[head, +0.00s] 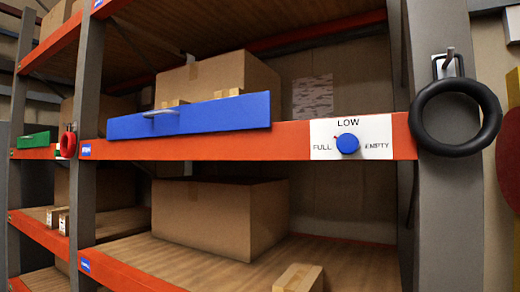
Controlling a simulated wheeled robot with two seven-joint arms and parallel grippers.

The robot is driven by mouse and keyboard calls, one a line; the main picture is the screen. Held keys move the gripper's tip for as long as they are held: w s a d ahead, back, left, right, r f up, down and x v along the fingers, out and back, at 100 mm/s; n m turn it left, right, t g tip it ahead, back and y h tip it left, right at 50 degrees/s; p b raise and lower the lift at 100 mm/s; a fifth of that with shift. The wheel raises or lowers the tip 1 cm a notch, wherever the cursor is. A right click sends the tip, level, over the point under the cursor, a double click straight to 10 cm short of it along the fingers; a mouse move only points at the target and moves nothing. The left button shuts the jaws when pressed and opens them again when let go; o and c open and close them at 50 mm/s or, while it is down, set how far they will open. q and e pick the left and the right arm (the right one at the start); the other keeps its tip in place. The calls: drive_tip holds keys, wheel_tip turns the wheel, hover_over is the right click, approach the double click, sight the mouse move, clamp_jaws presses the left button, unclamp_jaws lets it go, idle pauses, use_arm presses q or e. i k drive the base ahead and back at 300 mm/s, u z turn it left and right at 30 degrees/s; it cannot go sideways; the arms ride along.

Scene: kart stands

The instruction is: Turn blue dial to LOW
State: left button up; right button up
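The blue dial (348,143) is a small round knob on a white label plate (320,134) at the right end of the orange shelf beam. The plate reads LOW above the dial, FULL to its left and EMPTY to its right. A tiny reddish mark shows near the dial's upper left edge; which word the dial points to is too small to tell. Neither of my grippers is in view, and nothing covers the dial.
A black ring (416,118) hangs on the grey post right of the dial. A blue drawer front (190,117) with a handle stands out left of it. Cardboard boxes (220,215) fill the shelves. The space before the dial looks clear.

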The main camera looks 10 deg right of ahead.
sight(347, 143)
drive_tip(key=u, duration=1.3)
drive_tip(key=k, duration=0.85)
drive_tip(key=z, duration=2)
